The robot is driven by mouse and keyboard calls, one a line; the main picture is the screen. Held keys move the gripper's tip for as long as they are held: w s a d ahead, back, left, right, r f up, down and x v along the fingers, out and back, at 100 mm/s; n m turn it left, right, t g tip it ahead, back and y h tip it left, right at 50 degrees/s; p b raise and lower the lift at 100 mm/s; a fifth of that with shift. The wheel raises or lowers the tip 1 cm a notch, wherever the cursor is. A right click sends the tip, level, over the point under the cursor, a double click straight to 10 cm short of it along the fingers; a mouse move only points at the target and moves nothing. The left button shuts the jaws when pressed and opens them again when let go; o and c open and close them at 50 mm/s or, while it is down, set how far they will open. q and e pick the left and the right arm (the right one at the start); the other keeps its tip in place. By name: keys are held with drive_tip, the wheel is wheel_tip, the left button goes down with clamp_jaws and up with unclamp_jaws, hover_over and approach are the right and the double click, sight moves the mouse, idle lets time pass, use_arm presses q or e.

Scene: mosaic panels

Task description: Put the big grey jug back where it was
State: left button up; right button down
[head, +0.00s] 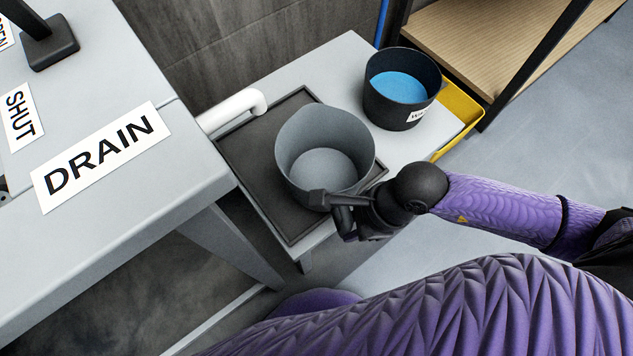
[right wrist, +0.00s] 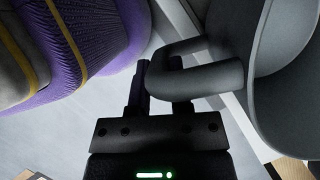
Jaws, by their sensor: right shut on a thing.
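The big grey jug (head: 327,150) stands upright on or just above a dark tray (head: 246,150) on a small light-grey table. Its inside looks empty and plain grey. My right gripper (head: 345,215) is at the jug's near side and shut on its handle. In the right wrist view the fingers (right wrist: 165,85) are around the grey handle (right wrist: 205,78), with the jug wall (right wrist: 275,90) at the right. Whether the jug's base touches the tray is hidden. My left gripper does not show.
A black pot with blue contents (head: 402,90) stands behind the jug to the right. A yellow bin (head: 458,108) is beside the table. A white pipe (head: 235,108) ends over the tray's left edge. A bench with a DRAIN sign (head: 102,155) is at the left.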

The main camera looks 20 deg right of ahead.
sight(329, 178)
drive_tip(key=w+a, duration=0.1)
drive_tip(key=w, duration=0.1)
drive_tip(key=w+a+b, duration=0.1)
drive_tip(key=w, duration=0.2)
drive_tip(key=w+a+b, duration=0.1)
drive_tip(key=w, duration=0.2)
drive_tip(key=f+b, duration=0.4)
drive_tip(key=shift+w+f, duration=0.1)
drive_tip(key=shift+w, duration=0.15)
drive_tip(key=shift+r+p, duration=0.3)
drive_tip(key=shift+r, duration=0.1)
drive_tip(key=shift+f, duration=0.1)
drive_tip(key=c, duration=1)
unclamp_jaws()
drive_tip(key=shift+f, duration=0.1)
drive_tip(key=o, duration=0.5)
drive_tip(key=shift+c, duration=0.2)
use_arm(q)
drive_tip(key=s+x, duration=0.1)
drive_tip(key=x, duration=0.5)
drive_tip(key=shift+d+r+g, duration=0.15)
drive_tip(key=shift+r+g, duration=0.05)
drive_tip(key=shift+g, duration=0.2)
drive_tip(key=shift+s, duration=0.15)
